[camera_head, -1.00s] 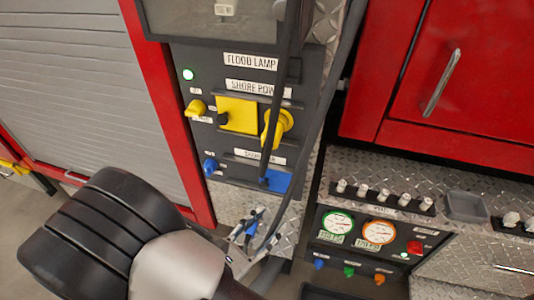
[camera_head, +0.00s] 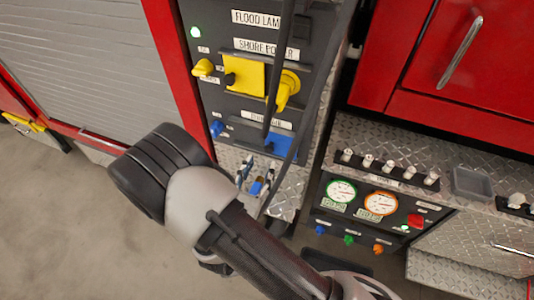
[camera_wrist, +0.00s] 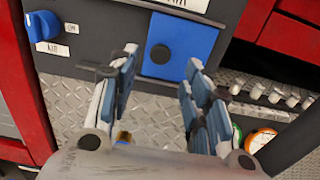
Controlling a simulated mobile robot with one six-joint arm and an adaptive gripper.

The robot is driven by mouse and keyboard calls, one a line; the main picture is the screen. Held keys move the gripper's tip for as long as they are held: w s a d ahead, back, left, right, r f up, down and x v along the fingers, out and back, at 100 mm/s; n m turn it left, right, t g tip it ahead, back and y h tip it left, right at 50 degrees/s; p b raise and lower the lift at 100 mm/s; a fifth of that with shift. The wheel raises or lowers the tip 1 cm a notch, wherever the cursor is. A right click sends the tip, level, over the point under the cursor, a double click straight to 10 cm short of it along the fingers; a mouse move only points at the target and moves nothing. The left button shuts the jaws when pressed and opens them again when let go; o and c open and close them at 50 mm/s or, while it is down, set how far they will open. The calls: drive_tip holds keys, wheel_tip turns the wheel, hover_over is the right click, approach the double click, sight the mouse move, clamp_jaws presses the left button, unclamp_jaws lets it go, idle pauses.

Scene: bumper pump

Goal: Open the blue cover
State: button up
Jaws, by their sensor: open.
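The blue cover (camera_wrist: 188,38) is a square plate with a dark round spot at its lower left, set in the dark panel under a partly cut-off label. It lies flat against the panel in the wrist view. In the head view the blue cover (camera_head: 284,147) is partly hidden behind a black cable. My gripper (camera_wrist: 160,58) is open and empty, its fingers pointing at the cover from just below, one on either side of its lower left part. In the head view my gripper (camera_head: 257,172) is just below the panel's lower edge. I cannot tell the exact gap to the cover.
A blue knob (camera_wrist: 42,26) is left of the cover. Above are a yellow cover (camera_head: 243,75) and yellow knobs. Black cables (camera_head: 330,95) hang in front of the panel. Gauges (camera_head: 341,190) and a ledge with several white-topped knobs (camera_wrist: 275,94) are at right.

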sight(268, 151)
drive_tip(key=x, duration=0.6)
drive_tip(key=shift+w+b, duration=0.25)
drive_tip(key=shift+b, duration=0.05)
clamp_jaws()
idle(0.4)
